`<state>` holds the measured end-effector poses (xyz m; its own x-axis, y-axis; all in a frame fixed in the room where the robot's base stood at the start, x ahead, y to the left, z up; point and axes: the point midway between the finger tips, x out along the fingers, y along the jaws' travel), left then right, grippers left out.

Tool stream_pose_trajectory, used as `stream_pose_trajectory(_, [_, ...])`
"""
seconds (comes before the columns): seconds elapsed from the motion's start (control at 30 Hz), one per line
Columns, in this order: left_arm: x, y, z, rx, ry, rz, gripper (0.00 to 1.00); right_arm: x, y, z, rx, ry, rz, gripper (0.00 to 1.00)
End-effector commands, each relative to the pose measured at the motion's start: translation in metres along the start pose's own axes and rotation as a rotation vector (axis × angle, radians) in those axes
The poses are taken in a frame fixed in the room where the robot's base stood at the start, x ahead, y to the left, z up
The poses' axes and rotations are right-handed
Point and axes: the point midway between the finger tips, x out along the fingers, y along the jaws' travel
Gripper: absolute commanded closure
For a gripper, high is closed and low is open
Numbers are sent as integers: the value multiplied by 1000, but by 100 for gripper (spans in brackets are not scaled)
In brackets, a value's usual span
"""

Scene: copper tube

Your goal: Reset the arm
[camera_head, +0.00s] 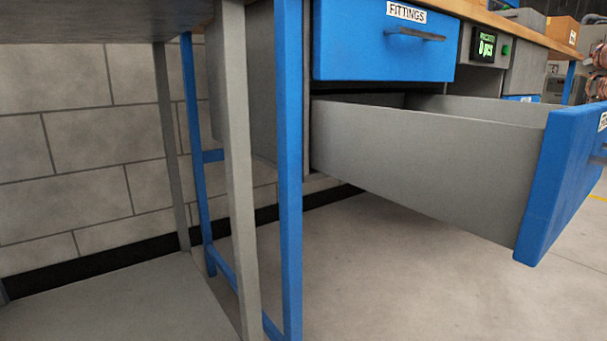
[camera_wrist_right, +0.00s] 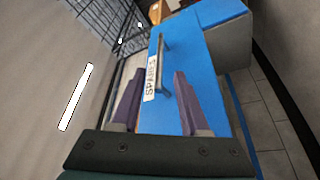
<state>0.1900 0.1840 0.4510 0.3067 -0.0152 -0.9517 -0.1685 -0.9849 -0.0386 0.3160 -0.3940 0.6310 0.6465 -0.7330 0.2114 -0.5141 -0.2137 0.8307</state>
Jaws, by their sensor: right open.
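My right gripper (camera_wrist_right: 159,72) is open in the right wrist view, its two purple fingers apart with nothing between them. It faces the blue front of a drawer (camera_wrist_right: 205,85) with a white label, seemingly "SPARES", and a bar handle. The handle (camera_wrist_right: 166,60) lies ahead of the fingertips; I cannot tell the exact gap. In the head view the lower drawer (camera_head: 430,160) is pulled far out, its blue front (camera_head: 565,185) at the right edge. Neither gripper shows in the head view.
The upper blue drawer (camera_head: 385,45), labelled "FITTINGS", is shut under the wooden worktop (camera_head: 500,25). A small green display (camera_head: 487,46) sits to its right. Table legs (camera_head: 240,180) stand at left before a block wall (camera_head: 80,130). The floor under the open drawer is clear.

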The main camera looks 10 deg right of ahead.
Motion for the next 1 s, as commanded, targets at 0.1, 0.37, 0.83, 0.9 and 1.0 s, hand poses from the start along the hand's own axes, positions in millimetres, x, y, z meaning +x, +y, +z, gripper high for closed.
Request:
stream_pose_trajectory(0.1, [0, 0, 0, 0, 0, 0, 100, -3, -3, 8, 33, -47, -26, 55])
stream_pose_trajectory(0.37, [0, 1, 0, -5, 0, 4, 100, -66, -65, 58, 225, -441, -425, 55])
stream_pose_trajectory(0.83, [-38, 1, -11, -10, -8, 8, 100, -267, -94, 5, 205, -683, -1444, 55])
stream_pose_trajectory(0.9, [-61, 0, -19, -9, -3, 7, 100, -261, -75, -6, 206, -684, -1442, 55])
stream_pose_trajectory(1.0, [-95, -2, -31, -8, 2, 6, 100, -254, -46, -24, 207, -684, -1440, 55])
